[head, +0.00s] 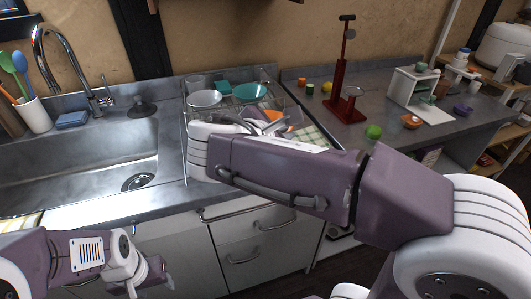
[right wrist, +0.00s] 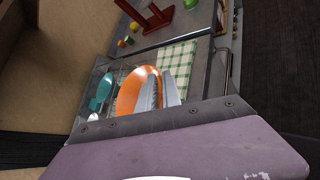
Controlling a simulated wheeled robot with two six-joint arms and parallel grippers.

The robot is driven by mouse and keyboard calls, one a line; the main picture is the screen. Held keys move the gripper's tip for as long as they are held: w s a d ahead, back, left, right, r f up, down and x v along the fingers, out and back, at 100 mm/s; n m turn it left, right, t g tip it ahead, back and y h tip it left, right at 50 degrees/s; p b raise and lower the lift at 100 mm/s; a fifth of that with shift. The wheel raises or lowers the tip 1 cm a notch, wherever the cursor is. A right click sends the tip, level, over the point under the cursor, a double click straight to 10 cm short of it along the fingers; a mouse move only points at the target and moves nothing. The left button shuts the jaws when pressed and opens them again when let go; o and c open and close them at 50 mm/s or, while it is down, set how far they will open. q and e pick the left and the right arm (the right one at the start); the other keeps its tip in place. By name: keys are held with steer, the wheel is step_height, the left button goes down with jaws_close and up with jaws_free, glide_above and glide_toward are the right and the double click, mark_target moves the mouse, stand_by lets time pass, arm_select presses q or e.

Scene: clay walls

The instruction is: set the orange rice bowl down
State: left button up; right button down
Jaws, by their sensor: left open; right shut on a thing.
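The orange rice bowl (right wrist: 133,88) is tilted on its side in the right wrist view, between the fingers of my right gripper (right wrist: 160,94), which is shut on its rim. In the head view only a bit of the bowl (head: 275,115) shows behind my right gripper (head: 262,125), at the right part of the dish rack. I cannot tell whether the bowl touches the rack. My left gripper (head: 147,282) is open and empty, low in front of the cabinets.
The wire dish rack (head: 186,118) holds a white bowl (head: 204,99) and a teal bowl (head: 250,91). A green checked cloth (right wrist: 178,58) lies on the counter beside it. A red stand (head: 345,85) and green fruit (head: 373,132) are further right. The sink (head: 80,165) is left.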

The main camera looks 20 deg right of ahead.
steer(key=w+f, duration=0.1)
steer(key=w, duration=0.1)
steer(key=w+f+b, duration=0.1)
steer(key=w+f, duration=0.2)
steer(key=w, duration=0.1)
steer(key=shift+w+d+f+b, duration=0.2)
steer(key=shift+w+d+b, duration=0.1)
steer(key=shift+b, duration=0.05)
steer(key=shift+w+f, duration=0.1)
steer(key=shift+w, duration=0.4)
step_height(320, 180, down, 4)
steer(key=b, duration=0.3)
steer(key=shift+f, duration=0.2)
steer(key=shift+s+r, duration=0.1)
steer(key=shift+r, duration=0.1)
steer(key=shift+f, duration=0.3)
steer(key=c, duration=1.5)
jaws_free()
arm_select(q)
step_height(320, 180, down, 6)
steer(key=shift+r, duration=0.15)
steer(key=shift+r, duration=0.1)
arm_select(e)
steer(key=shift+r, duration=0.1)
